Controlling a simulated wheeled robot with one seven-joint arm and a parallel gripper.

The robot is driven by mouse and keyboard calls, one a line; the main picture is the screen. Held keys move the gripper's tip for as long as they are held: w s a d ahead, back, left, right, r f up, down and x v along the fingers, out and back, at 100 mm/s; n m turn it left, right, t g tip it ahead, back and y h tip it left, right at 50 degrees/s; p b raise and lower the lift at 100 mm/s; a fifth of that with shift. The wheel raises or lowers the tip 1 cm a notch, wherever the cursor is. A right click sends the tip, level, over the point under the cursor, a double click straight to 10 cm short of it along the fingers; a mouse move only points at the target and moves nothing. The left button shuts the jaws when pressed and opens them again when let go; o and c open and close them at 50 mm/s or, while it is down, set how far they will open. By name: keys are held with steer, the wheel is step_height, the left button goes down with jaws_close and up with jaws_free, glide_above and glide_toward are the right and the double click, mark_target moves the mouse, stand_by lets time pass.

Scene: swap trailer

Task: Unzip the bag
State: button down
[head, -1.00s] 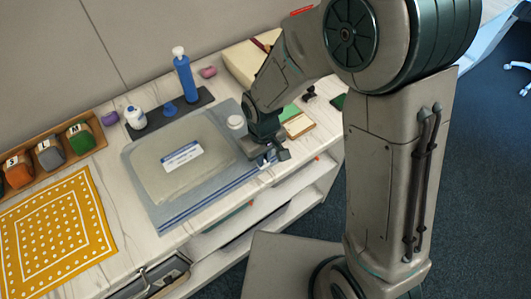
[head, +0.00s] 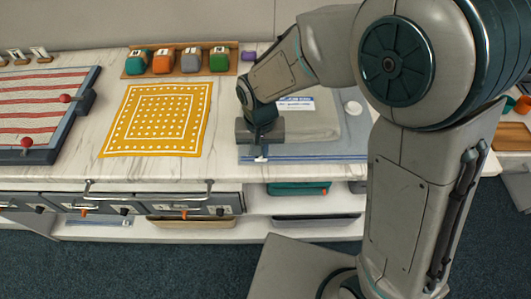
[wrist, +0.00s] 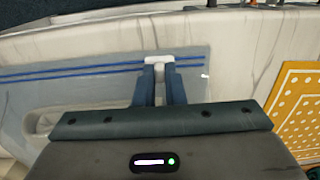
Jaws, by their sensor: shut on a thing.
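The clear bluish bag (head: 350,148) lies flat on the counter, with a grey folded item carrying a white label (head: 295,103) inside it. Its blue zip line runs along the front edge. My gripper (head: 261,157) is low over the bag's front left corner in the head view. In the wrist view my gripper (wrist: 158,76) is shut on the white zip slider (wrist: 158,62). Two blue lines (wrist: 60,74) run from the slider along the bag; I cannot tell how far their edges are parted. My arm hides part of the bag in the head view.
A yellow dotted mat (head: 158,118) lies left of the bag. A rack of coloured pouches (head: 180,72) stands behind it, and a striped board with red knobs (head: 45,110) is far left. Drawers are below.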

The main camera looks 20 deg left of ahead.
steer(key=shift+s+a, duration=0.1)
steer(key=shift+a, duration=0.4)
steer(key=c, duration=1.5)
jaws_free()
steer(key=shift+r, duration=0.1)
step_height(320, 180, up, 14)
steer(key=shift+f, duration=0.15)
